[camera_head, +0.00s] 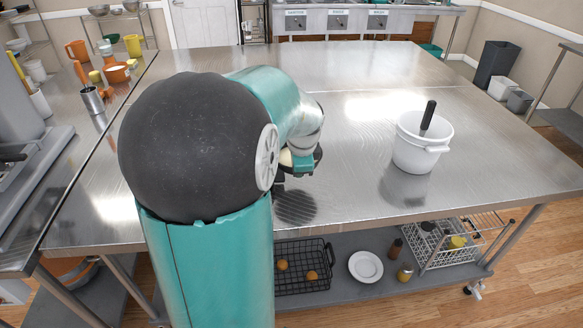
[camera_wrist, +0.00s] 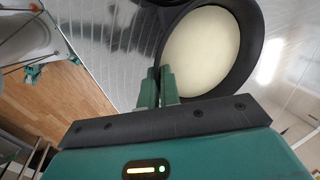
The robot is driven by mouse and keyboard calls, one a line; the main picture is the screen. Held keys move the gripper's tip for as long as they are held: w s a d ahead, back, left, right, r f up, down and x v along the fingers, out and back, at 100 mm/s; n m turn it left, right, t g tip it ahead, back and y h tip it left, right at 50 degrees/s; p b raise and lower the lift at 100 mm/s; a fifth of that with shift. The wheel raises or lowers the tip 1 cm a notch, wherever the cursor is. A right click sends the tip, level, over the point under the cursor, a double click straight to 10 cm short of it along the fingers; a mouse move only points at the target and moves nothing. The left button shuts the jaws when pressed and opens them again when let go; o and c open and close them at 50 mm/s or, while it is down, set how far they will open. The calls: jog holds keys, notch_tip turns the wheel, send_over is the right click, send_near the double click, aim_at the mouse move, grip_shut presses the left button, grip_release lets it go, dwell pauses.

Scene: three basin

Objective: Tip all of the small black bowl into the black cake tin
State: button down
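A round black bowl with a pale cream filling (camera_wrist: 212,52) fills the upper middle of the wrist view. My gripper (camera_wrist: 160,78) has its two green fingers close together on the near left part of the bowl's black rim. In the head view the gripper (camera_head: 300,163) is mostly behind my arm, and a dark rim shows beside it above the steel table. A dark shape (camera_wrist: 146,45) lies left of the bowl in the wrist view; I cannot tell whether it is the cake tin, a shadow or a reflection. No cake tin is clearly visible.
A white pot (camera_head: 421,150) with a black-handled utensil stands on the steel table (camera_head: 360,65) to the right. A metal cup (camera_head: 92,99) and orange containers stand on the left counter. The table's middle and far parts are clear. My arm hides part of the table.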

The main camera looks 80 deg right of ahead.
jog(key=shift+s, duration=0.45)
jog(key=shift+w, duration=0.4)
jog(key=shift+w+a+r+g, duration=0.15)
jog(key=shift+w+r+g, duration=0.2)
jog(key=shift+g, duration=0.15)
jog(key=shift+s, duration=0.25)
jog(key=shift+w, duration=0.1)
